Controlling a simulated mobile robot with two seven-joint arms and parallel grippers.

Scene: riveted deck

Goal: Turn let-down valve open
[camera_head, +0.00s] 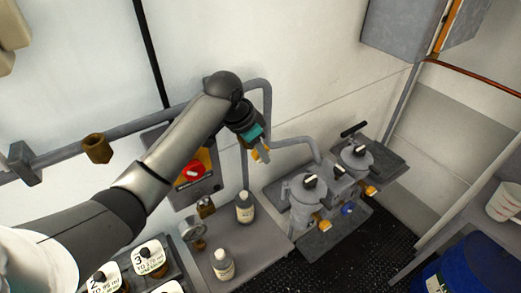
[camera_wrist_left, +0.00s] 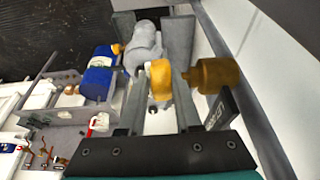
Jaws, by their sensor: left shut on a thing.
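My left gripper (camera_head: 259,151) reaches in from the left, up to the pipework by the wall. It is shut on a yellow handle (camera_wrist_left: 184,76), taken to be that of the let-down valve, which shows between the fingertips in the left wrist view. A small yellow part (camera_head: 262,154) shows at the fingertips in the head view. The gripper hides much of the valve body. How far the handle is turned cannot be told.
Grey lidded vessels (camera_head: 306,192) stand right of the gripper. Bottles (camera_head: 245,207) stand on a grey bench below. A red knob (camera_head: 190,170) sits on a yellow panel behind my forearm. A blue drum (camera_head: 458,272) is at lower right. A grey pipe (camera_head: 292,141) runs close to the gripper.

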